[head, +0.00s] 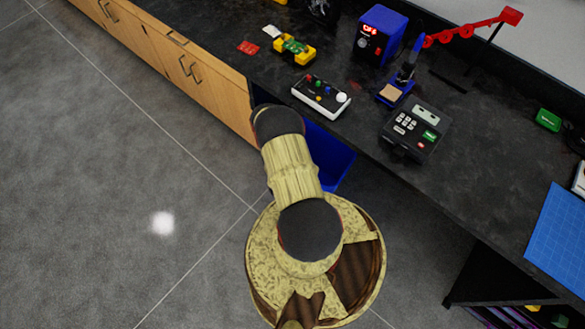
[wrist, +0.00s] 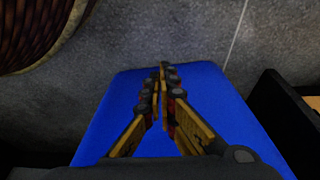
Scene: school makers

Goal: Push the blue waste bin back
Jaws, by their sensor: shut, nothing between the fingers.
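The blue waste bin (head: 337,160) shows in part under the dark counter in the head view, to the right of my arm. My arm and the counter hide the rest of it. In the wrist view the bin's blue surface (wrist: 215,100) fills the middle. My gripper (wrist: 163,76) is in front of that surface, its fingers shut with nothing between them. I cannot tell whether the fingertips touch the bin. In the head view my gripper is hidden below the counter edge.
The dark counter (head: 480,170) holds a white control box (head: 321,97), a keypad device (head: 414,130) and a blue box with a red display (head: 380,35). Wooden cabinets (head: 200,75) stand left of the bin. The grey floor (head: 90,180) is clear at left.

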